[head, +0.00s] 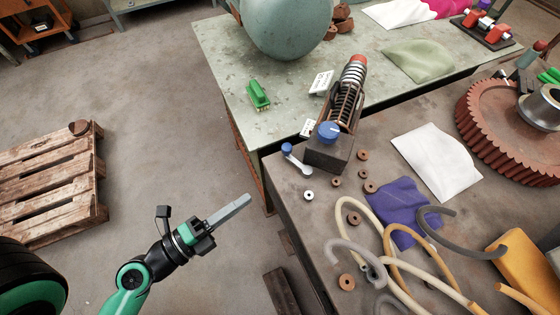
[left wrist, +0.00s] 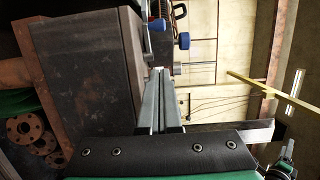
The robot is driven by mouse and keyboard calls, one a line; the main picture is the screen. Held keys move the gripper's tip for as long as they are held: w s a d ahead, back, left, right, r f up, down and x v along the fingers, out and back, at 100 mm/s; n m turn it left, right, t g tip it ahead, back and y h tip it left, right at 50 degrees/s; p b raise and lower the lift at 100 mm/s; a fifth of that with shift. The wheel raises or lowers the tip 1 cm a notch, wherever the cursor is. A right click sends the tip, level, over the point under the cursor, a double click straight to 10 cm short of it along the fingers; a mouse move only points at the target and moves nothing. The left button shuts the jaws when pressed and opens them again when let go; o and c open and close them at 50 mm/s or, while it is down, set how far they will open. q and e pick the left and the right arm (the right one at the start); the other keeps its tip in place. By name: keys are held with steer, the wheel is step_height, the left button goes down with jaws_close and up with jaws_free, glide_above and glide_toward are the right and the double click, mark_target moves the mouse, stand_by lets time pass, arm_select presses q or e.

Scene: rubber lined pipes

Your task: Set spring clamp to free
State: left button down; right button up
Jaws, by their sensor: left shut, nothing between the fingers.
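The spring clamp (head: 346,103), with a coil spring and a reddish end, stands at the corner where the two tables meet. A dark block (head: 330,153) with a blue round knob (head: 329,131) is at its near end. A grey lever (head: 298,161) with a blue knob sticks out to its left. My left gripper (head: 247,200) is shut and empty, over the floor left of the near table and apart from the clamp. In the left wrist view its closed fingers (left wrist: 158,72) point toward the blue knobs (left wrist: 183,40). My right gripper is not in view.
The near table (head: 315,220) holds several rubber rings, hoses (head: 385,240), a purple cloth (head: 397,210), a white cloth (head: 437,163) and a big red gear (head: 490,125). The far table (head: 225,50) carries a large tank (head: 287,25) and a green brush (head: 258,94). A pallet (head: 50,185) lies left; floor between is clear.

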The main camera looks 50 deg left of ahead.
arm_select(q)
steer(key=w, duration=0.2)
steer(key=p, duration=0.6)
glide_toward(297, 159)
step_height(297, 159, up, 3)
steer(key=d, duration=0.2)
steer(key=w+a, duration=0.1)
steer(key=w+b, duration=0.1)
steer(key=w+a, duration=0.1)
steer(key=w, duration=0.1)
steer(key=shift+a+f+b, duration=0.3)
steer(key=shift+f+b, duration=0.05)
steer(key=shift+w+a, duration=0.3)
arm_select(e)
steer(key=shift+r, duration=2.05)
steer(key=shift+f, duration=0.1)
